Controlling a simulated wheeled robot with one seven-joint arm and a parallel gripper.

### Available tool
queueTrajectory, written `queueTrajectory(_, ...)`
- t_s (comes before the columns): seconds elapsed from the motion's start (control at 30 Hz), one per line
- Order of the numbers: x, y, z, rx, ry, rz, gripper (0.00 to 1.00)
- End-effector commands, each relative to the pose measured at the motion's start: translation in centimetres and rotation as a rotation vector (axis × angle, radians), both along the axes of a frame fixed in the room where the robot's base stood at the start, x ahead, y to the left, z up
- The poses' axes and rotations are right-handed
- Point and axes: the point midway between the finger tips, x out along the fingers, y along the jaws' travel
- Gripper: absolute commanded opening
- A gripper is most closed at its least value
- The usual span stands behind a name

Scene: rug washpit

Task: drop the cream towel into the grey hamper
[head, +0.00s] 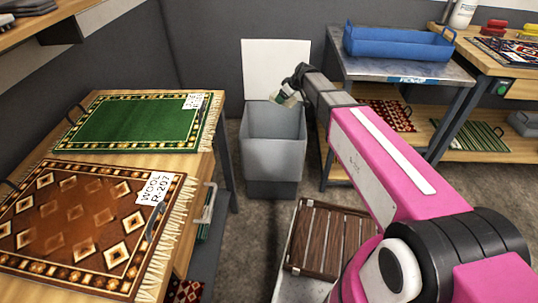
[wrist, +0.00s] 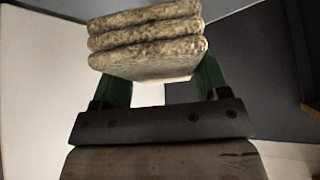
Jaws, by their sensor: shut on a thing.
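The cream towel (wrist: 148,42) is a folded, layered stack with a speckled surface, seen large at the top of the wrist view. My gripper (wrist: 158,85) has its green fingers on either side of the towel and is shut on it. In the head view my gripper (head: 290,92) is small and partly hidden by my arm, with a bit of the towel (head: 285,99) showing. The grey hamper (head: 272,158) stands on the floor in the head view, open at the top. My gripper and the towel appear above its back right rim; the exact height over it is unclear.
A wooden table (head: 225,130) with a green rug (head: 130,122) and a brown rug (head: 85,225) stands left. A metal table (head: 385,70) with a blue tray (head: 395,42) stands right of the hamper. A white panel (head: 262,65) is behind it. A slatted wooden piece (head: 325,238) lies in front.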

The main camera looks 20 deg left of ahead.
Motion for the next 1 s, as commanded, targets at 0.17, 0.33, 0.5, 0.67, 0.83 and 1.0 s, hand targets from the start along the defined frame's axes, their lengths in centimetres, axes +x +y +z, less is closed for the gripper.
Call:
queueTrajectory(0.17, 1.0, 2.1, -0.4, 0.0, 0.001, 0.03, 0.5)
queueTrajectory(0.33, 1.1, 2.5, -0.7, 0.0, 0.0, 0.036, 0.5)
queueTrajectory(0.5, 1.1, 2.5, -1.8, 0.0, 0.001, 0.034, 0.5)
queueTrajectory(0.67, 1.1, 2.5, -3.3, 0.0, 0.001, 0.035, 0.5)
queueTrajectory(0.83, 1.1, 2.5, -5.2, 0.0, 0.0, 0.035, 0.5)
queueTrajectory(1.0, 1.1, 2.4, -6.3, 0.0, 0.0, 0.035, 0.5)
